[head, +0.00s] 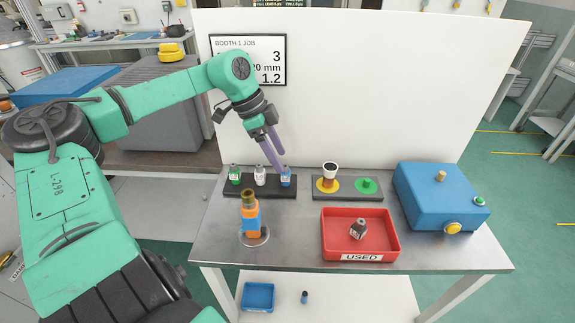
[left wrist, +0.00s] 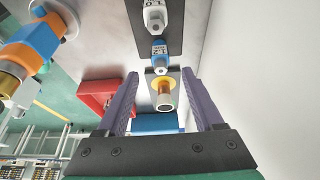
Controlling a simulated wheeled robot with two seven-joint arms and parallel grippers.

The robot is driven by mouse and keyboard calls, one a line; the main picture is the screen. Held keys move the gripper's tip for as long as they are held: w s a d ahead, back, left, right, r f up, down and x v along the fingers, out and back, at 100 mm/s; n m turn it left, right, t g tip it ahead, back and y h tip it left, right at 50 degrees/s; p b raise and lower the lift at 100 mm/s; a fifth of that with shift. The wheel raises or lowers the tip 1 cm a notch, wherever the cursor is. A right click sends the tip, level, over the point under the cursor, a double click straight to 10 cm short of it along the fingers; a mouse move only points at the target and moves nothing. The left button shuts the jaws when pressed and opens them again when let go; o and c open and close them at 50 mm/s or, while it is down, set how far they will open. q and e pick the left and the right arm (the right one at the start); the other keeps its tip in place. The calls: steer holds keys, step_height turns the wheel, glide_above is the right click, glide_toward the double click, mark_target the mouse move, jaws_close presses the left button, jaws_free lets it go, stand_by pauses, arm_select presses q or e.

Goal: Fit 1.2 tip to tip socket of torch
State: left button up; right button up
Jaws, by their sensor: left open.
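My left gripper (head: 279,164) is open, pointing down just above the blue tip (head: 286,179) at the right end of a dark rack (head: 260,194). In the left wrist view the blue tip (left wrist: 160,56) lies just beyond the gap between the two purple fingers (left wrist: 160,78), with nothing between them. A white tip (head: 260,177) that seems marked 1.0 and a green tip (head: 235,176) stand in the same rack. The blue tip's label is too small to read surely. The orange and blue torch (head: 250,219) stands upright, its brass-coloured socket (head: 249,195) on top. My right gripper is not in view.
A red USED tray (head: 386,243) holds a grey tip (head: 358,229). A blue box (head: 430,190) stands right. A white panel (head: 400,80) closes the back.

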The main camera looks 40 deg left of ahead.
mark_target(288, 171)
arm_select(q)
steer(key=x, duration=0.5)
steer(key=shift+w+d+f, duration=0.1)
steer(key=shift+w+f, duration=0.05)
steer(key=shift+f, duration=0.15)
steer(key=shift+w+d+f, duration=0.15)
steer(key=shift+f, duration=0.25)
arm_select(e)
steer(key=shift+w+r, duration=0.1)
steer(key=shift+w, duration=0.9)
arm_select(q)
jaws_close()
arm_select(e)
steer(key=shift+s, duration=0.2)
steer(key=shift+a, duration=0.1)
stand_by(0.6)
arm_select(q)
steer(key=shift+r, duration=0.15)
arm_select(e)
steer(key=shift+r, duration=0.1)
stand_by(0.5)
